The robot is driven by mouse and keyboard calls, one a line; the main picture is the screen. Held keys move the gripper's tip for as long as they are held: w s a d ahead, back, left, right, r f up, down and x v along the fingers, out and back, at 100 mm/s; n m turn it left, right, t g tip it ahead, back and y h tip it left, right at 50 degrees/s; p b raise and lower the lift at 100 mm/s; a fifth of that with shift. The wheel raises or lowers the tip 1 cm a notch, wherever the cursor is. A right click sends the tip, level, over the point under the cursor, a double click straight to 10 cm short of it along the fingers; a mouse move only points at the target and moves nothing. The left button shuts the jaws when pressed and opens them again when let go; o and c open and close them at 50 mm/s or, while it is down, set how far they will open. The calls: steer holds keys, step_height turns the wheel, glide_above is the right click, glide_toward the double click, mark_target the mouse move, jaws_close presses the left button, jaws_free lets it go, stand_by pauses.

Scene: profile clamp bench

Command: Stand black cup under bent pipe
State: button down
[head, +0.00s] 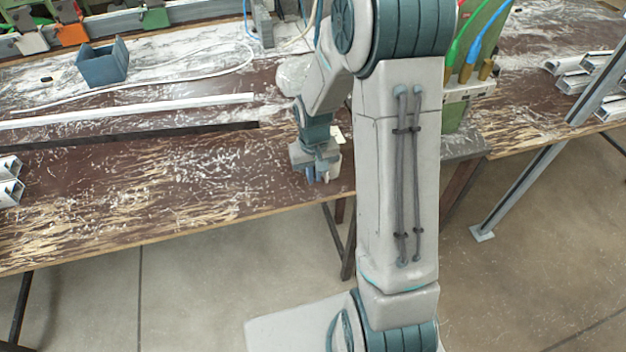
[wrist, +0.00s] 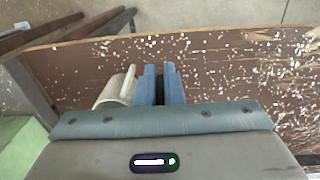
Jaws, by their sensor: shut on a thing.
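My gripper (wrist: 160,85) is low over the front part of the brown table. Its two blue fingers are close together with a narrow dark strip between them. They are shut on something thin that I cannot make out. A cream, cup-like thing (wrist: 112,90) with an upright pale strip like a handle is right beside the left finger in the wrist view. It also shows just right of my gripper in the head view (head: 333,166); I cannot tell whether it touches the finger. I cannot make out a black cup or a bent pipe in either view.
The worn brown table (head: 180,185) has a free middle and a front edge close to my gripper. A long white profile (head: 130,110) lies behind, with a blue-grey bin (head: 102,62) beyond it. A green stand with coloured hoses (head: 470,70) is at the right.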

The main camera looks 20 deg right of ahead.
mark_target(314, 193)
steer(key=shift+a+f, duration=0.1)
steer(key=shift+f, duration=1.95)
steer(key=shift+f, duration=0.25)
steer(key=c, duration=1.6)
jaws_free()
steer(key=shift+r, duration=0.1)
steer(key=shift+o, duration=0.2)
steer(key=shift+r, duration=0.1)
